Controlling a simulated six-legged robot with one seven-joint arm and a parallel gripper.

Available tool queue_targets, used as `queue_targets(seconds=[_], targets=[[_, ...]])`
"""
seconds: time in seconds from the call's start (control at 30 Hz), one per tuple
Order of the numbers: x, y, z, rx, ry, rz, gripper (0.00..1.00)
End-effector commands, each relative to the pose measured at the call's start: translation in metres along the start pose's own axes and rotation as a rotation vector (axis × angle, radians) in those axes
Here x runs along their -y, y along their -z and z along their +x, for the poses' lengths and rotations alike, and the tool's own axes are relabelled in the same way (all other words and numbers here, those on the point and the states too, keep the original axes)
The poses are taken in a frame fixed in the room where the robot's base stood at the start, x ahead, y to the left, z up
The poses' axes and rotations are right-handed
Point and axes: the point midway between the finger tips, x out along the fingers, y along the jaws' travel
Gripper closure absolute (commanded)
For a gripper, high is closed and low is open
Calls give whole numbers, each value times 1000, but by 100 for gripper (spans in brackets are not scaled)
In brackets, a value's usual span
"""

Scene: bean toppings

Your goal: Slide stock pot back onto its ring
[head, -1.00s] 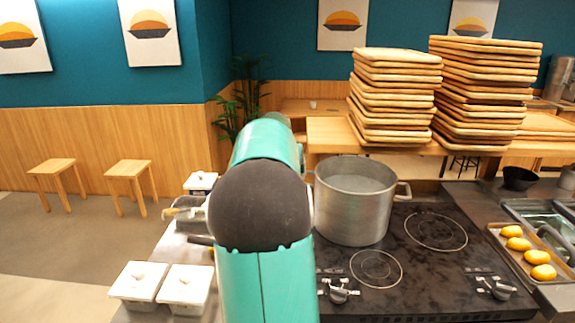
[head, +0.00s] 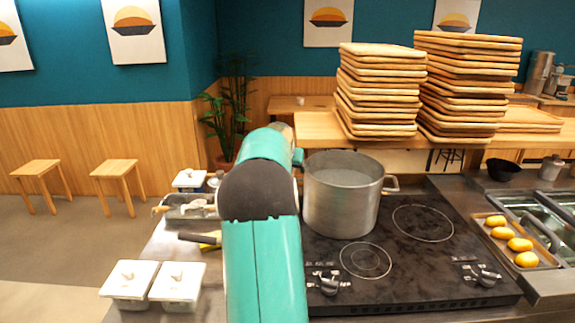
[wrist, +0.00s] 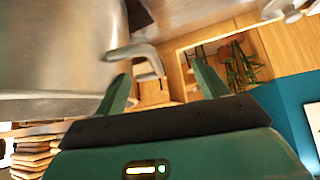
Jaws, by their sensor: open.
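The stock pot (head: 341,195) is a large grey metal pot, upright on the left rear part of the black cooktop (head: 400,265). Two thin pale rings show bare: the right rear ring (head: 423,223) and a smaller front ring (head: 366,260). Any ring under the pot is hidden. In the wrist view the pot wall (wrist: 60,45) fills the upper left, with a loop handle (wrist: 146,60) just beyond my fingertips. My gripper (wrist: 163,82) is open, its fingers apart and nothing visibly held. In the head view my arm hides the gripper and the pot's left handle.
Tall stacks of wooden boards (head: 378,90) stand on a counter behind the pot. White lidded containers (head: 130,282) and a metal tray of utensils (head: 188,212) lie left of my arm. A tray with yellow items (head: 515,243) is at the right. The cooktop right of the pot is clear.

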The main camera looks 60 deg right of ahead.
Motion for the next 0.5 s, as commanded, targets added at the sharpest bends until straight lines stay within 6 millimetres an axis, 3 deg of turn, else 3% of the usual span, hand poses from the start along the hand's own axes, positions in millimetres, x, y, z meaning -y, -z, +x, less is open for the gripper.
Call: queue_targets(seconds=[0.03,0.5], targets=[[-10,-2,10,8,-15,5,18],[-12,-3,49,8,-17,6,18]])
